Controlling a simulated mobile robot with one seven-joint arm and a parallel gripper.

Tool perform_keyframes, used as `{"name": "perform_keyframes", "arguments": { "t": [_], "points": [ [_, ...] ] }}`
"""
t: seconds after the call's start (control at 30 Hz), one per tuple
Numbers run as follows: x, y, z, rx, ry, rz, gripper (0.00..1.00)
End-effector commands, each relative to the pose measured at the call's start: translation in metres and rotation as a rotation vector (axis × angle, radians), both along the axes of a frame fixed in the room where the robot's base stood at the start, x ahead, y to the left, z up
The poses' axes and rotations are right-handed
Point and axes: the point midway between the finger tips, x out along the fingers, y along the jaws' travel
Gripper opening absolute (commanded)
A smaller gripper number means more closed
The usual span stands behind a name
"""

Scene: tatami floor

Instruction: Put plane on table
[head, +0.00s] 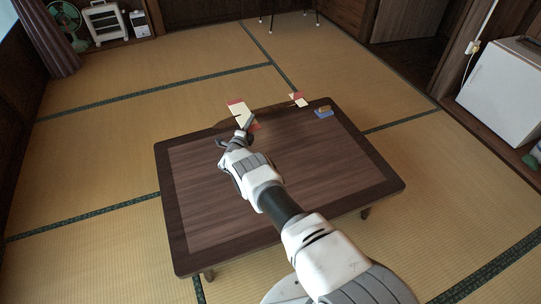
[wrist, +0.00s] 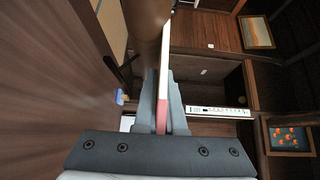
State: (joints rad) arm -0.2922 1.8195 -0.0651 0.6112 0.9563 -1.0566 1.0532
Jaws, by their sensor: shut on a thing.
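The plane has a cream wing with red ends (head: 238,110), a brown body and what looks like its cream and red tail (head: 298,99). My gripper (head: 246,123) is shut on the wing near one red end, at the table's far edge. In the wrist view the wing shows edge-on as a thin white and red strip (wrist: 163,85) between my fingers (wrist: 165,112), with the rounded brown body (wrist: 148,25) beyond. The low dark wooden table (head: 200,190) lies beneath my arm. I cannot tell whether the plane touches it.
A small blue thing with a brown top (head: 323,113) sits at the table's far right corner. Most of the tabletop is clear. Tatami floor surrounds it. A white cabinet (head: 505,90) stands at right; a green fan (head: 66,22) stands at far left.

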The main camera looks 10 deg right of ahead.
Motion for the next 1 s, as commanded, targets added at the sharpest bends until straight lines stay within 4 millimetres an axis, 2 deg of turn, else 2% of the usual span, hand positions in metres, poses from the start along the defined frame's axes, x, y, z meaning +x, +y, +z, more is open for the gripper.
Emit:
{"name": "perform_keyframes", "arguments": {
  "t": [0.2,0.4,0.63,0.9,1.0],
  "points": [
    [-0.040,-0.030,-0.027,-0.005,0.004,0.001,0.00],
    [-0.067,-0.052,-0.049,-0.004,0.000,0.001,0.00],
    [-0.076,-0.058,-0.061,-0.001,-0.002,0.002,0.00],
    [-0.076,-0.058,-0.096,-0.001,-0.003,0.002,0.00],
    [-0.075,-0.058,-0.097,-0.001,-0.003,0.002,0.00]
  ]
}}
